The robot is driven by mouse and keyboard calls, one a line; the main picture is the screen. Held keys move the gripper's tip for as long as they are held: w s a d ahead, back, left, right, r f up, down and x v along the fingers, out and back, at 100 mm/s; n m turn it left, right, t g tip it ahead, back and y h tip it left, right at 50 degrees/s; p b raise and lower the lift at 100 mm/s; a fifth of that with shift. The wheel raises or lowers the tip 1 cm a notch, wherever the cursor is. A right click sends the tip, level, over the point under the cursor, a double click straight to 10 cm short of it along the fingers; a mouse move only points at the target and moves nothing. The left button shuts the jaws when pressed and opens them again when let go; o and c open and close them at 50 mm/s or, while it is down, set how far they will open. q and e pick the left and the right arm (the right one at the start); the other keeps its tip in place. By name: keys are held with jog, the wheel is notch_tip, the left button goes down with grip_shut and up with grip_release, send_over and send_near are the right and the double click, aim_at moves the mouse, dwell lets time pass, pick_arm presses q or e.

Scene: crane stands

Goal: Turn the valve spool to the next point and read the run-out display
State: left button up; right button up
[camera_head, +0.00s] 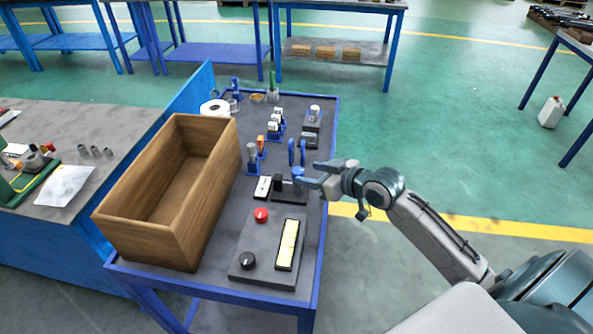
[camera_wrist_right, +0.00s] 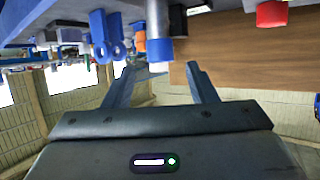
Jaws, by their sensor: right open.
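My right gripper (camera_head: 316,174) is open at the right edge of the blue-framed table, next to a pair of upright blue loops (camera_head: 297,153) and a low black fixture (camera_head: 289,192). In the right wrist view, where the scene looks inverted, its fingers (camera_wrist_right: 162,69) are apart with nothing clearly between them. A pale cylinder with a blue band (camera_wrist_right: 160,38) lies just beyond the tips. The blue loops (camera_wrist_right: 107,38) show to its left. I cannot tell for certain which part is the valve spool. A small white device (camera_head: 262,187) lies beside the fixture; no reading is legible.
A large open wooden box (camera_head: 123,222) takes up the table's left side. Several small fixtures stand behind. Floor right of the table is open.

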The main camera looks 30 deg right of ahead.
aim_at(300, 171)
jog(key=shift+x, duration=2.8)
jog(key=c, duration=1)
